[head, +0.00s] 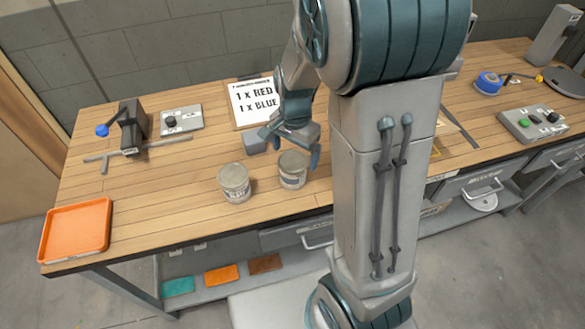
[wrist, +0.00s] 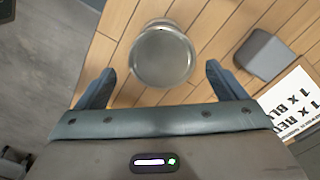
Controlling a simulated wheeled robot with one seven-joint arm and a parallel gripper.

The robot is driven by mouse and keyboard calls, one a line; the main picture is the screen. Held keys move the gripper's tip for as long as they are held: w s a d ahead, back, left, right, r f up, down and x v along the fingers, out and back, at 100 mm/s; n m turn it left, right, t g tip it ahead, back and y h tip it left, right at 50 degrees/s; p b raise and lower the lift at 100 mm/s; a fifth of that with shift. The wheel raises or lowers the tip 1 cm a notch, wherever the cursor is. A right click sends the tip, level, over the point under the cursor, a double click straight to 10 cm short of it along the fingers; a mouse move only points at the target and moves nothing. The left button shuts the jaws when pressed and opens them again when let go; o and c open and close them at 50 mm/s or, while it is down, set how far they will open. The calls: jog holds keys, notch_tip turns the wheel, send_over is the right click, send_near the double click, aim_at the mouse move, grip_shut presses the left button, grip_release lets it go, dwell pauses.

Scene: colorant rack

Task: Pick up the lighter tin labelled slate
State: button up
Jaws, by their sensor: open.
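Two grey metal tins stand upright near the front edge of the wooden bench. The left tin (head: 235,183) has a pale label band with dark lettering too small to read. The right tin (head: 292,170) has a darker bluish label, also unreadable, so I cannot tell which is slate. My gripper (head: 289,151) is open, pointing down close by the right tin. In the wrist view, one round tin lid (wrist: 162,57) lies between and slightly ahead of the open fingers of my gripper (wrist: 160,75), with gaps on both sides. Nothing is held.
A grey block (wrist: 262,54) sits beside the gripper. A sign reading 1 x RED, 1 x BLUE (head: 252,102) lies behind. An orange tray (head: 75,230) is at the left front corner, and a black device with a blue knob (head: 132,125) stands further back. The bench left of the tins is clear.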

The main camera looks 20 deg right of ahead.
aim_at(294, 161)
jog(key=shift+w+f+p, duration=0.15)
jog(key=shift+f+p, duration=0.25)
jog(key=shift+f, duration=3.3)
jog(key=c, duration=1.1)
jog(key=shift+r, duration=0.15)
